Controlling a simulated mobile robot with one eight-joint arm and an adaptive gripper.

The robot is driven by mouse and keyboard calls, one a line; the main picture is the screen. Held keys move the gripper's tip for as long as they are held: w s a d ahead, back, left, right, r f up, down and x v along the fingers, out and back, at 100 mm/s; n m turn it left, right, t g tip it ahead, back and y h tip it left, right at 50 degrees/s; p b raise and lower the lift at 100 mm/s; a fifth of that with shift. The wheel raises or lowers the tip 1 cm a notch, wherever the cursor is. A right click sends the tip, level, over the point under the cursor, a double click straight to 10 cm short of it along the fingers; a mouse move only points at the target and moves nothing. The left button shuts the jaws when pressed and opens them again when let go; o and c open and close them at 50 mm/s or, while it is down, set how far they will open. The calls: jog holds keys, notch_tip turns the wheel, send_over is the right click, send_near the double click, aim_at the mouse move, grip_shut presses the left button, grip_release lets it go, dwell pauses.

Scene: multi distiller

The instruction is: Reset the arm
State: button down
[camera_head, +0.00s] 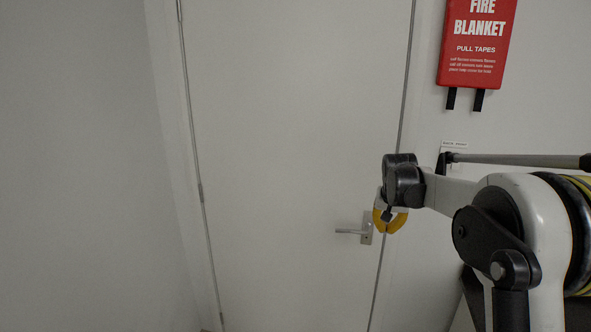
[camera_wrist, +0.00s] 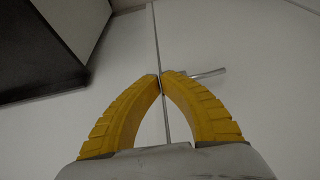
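My gripper (camera_head: 390,228) has yellow fingers. In the head view it is in front of the right edge of a pale door, just right of the door handle (camera_head: 350,231). In the wrist view my gripper (camera_wrist: 160,75) has its two curved fingers brought together at the tips, with nothing seen between them. The handle (camera_wrist: 210,73) shows just right of the fingertips there. I cannot tell whether the gripper touches the door. My arm reaches in from the right of the head view, with the wrist part dark and the links white and black.
The closed door (camera_head: 300,120) fills the middle of the head view. A red fire blanket case (camera_head: 476,45) with two black tapes hangs on the wall above my arm. A bare grey wall (camera_head: 80,170) is at the left. A dark-edged shape (camera_wrist: 40,60) shows in the wrist view.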

jog(key=s+a+r+n+b, duration=0.1)
jog(key=s+a+r, duration=0.15)
jog(key=s, duration=0.45)
jog(key=s+a+r+t+b, duration=0.1)
jog(key=s+a, duration=0.2)
jog(key=s, duration=0.4)
jog(key=s+a+r+n+b, duration=0.1)
jog(key=s+a+r, duration=0.1)
jog(key=s, duration=0.4)
jog(key=s+a+f+b, duration=0.1)
jog(key=s+f, duration=0.2)
jog(key=s, duration=0.3)
jog(key=s+a+f+n+t+y, duration=0.1)
jog(key=s+a+f, duration=0.1)
jog(key=s, duration=0.5)
jog(key=s+a+f+n+b, duration=0.1)
jog(key=s+f, duration=0.3)
jog(key=s, duration=0.3)
jog(key=shift+a+f+t+b, duration=0.25)
jog(key=shift+a+t+b, duration=0.05)
jog(key=shift+a+t, duration=0.1)
